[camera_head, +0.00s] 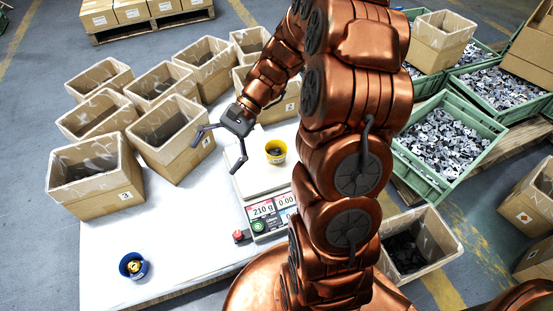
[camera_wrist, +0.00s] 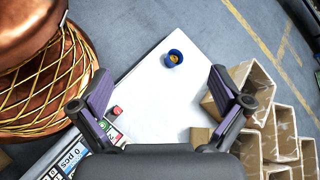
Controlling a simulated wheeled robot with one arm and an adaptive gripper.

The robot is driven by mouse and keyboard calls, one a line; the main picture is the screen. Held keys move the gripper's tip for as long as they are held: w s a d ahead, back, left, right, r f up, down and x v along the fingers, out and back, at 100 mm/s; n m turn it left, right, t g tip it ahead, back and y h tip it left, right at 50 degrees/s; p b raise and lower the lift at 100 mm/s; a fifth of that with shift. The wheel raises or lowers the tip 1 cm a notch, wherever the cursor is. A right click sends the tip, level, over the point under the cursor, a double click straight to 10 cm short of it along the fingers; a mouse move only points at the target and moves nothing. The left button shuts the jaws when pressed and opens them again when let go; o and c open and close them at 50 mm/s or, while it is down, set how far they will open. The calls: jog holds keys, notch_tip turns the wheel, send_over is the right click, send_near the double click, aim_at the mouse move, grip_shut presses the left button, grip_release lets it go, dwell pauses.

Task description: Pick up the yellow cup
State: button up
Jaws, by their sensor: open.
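The yellow cup (camera_head: 275,151) stands upright on the scale's pale plate (camera_head: 262,176), with dark contents inside. My gripper (camera_head: 221,149) is open and empty, to the left of the yellow cup and apart from it. My gripper also shows in the wrist view (camera_wrist: 159,92), its two purple-padded fingers spread wide with nothing between them. The yellow cup is not visible in the wrist view. A blue cup (camera_head: 133,266) holding something yellowish stands at the front left of the white table; it also shows in the wrist view (camera_wrist: 174,58).
Several open cardboard boxes (camera_head: 96,180) crowd the table's left and back. The scale's display panel (camera_head: 270,211) and a red button (camera_head: 239,236) sit in front of the plate. Green crates of metal parts (camera_head: 446,139) stand at right. The white table (camera_head: 190,240) is clear around the blue cup.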

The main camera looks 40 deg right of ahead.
jog(key=w+d+f+m+t+y+b, duration=0.3)
jog(key=w+d+f+m+b, duration=0.1)
jog(key=w+d+f, duration=0.25)
jog(key=m+t+h+b, duration=0.3)
jog(key=m+t+b, duration=0.6)
jog(key=m+t, duration=0.4)
send_near(266, 147)
jog(key=shift+s+d+r, duration=0.1)
jog(key=shift+s+d, duration=0.3)
jog(key=shift+s, duration=0.15)
jog(key=shift+d, duration=0.1)
jog(key=b+x, duration=0.5)
jog(key=x, duration=0.2)
jog(key=shift+w+a, duration=0.15)
jog(key=shift+a, duration=0.1)
